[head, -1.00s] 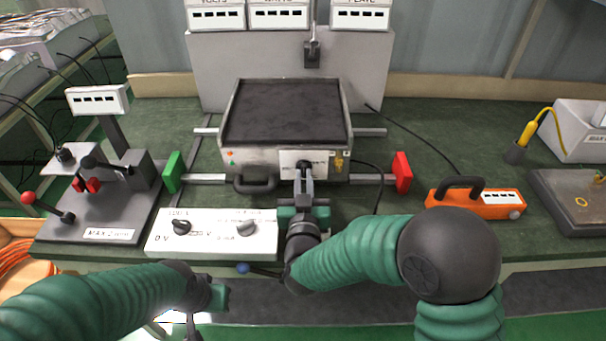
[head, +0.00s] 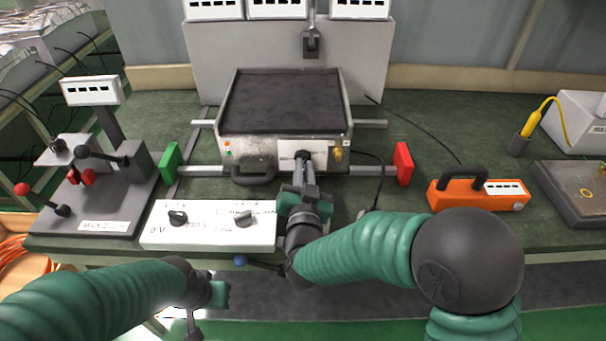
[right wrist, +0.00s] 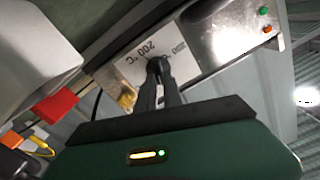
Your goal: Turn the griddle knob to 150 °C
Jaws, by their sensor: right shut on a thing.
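The griddle (head: 282,103) is a metal box with a dark flat top at the middle of the bench. Its front carries a white dial plate (head: 318,148), where "200" and "°C" show in the right wrist view (right wrist: 130,62). My right gripper (head: 303,158) is at this plate, shut on the dark griddle knob (right wrist: 156,66), which the fingers mostly hide. The knob's pointer cannot be read. My left gripper (head: 215,292) is at the front edge of the bench, away from the griddle; its jaws are not clear.
A white box (head: 205,235) with two black knobs sits in front of the griddle. Green (head: 170,163) and red (head: 403,163) blocks flank it. An orange tool (head: 480,195) lies right; a lever stand (head: 95,200) stands left. A black cable runs right of the griddle.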

